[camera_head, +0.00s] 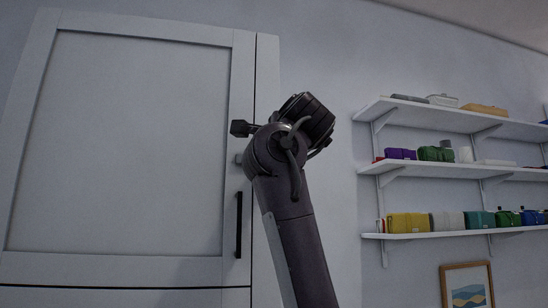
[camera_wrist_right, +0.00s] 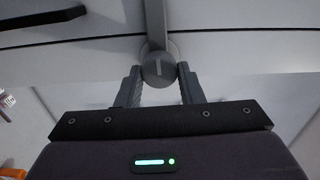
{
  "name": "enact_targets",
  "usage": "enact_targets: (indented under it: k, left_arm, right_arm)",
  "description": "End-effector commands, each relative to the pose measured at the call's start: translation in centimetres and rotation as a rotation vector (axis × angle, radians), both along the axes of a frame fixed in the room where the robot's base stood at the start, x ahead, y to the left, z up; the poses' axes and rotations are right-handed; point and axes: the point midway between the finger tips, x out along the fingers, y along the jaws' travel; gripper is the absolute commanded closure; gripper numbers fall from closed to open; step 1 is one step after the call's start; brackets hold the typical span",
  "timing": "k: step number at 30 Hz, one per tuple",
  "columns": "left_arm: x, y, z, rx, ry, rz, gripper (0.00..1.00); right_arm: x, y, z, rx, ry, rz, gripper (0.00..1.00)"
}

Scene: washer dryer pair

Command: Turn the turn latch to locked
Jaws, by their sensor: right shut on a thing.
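The turn latch (camera_wrist_right: 158,71) shows in the right wrist view as a round grey knob with a short light mark on its face. A grey bar runs up from it across the door seam. My right gripper (camera_wrist_right: 159,76) has one finger on each side of the knob and is shut on it. My arm hides the gripper's fingers there. My left gripper is in neither view.
A white panelled cabinet door (camera_head: 130,140) fills the left, with a black bar handle (camera_head: 238,225) below the latch. Wall shelves (camera_head: 455,174) with several coloured items stand to the right, above a framed picture (camera_head: 467,287). The wall between is bare.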

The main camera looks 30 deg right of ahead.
Motion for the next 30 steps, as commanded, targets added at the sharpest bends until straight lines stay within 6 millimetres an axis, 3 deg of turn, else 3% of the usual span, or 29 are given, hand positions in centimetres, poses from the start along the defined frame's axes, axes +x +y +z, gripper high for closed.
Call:
enact_targets:
  k: [18, 19, 24, 30]
  left_arm:
    - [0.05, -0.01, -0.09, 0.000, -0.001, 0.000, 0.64]
    - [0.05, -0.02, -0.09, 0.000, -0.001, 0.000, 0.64]
    - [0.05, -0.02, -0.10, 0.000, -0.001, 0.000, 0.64]
    - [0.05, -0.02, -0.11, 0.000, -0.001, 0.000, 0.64]
  right_arm:
    - [-0.08, -0.05, 0.15, 0.041, -0.020, -0.002, 1.00]
    - [-0.08, -0.05, 0.16, 0.041, -0.020, -0.002, 0.65]
    - [-0.07, -0.04, 0.11, 0.040, -0.018, -0.001, 0.45]
    - [-0.03, -0.03, 0.05, 0.040, -0.017, -0.001, 0.45]
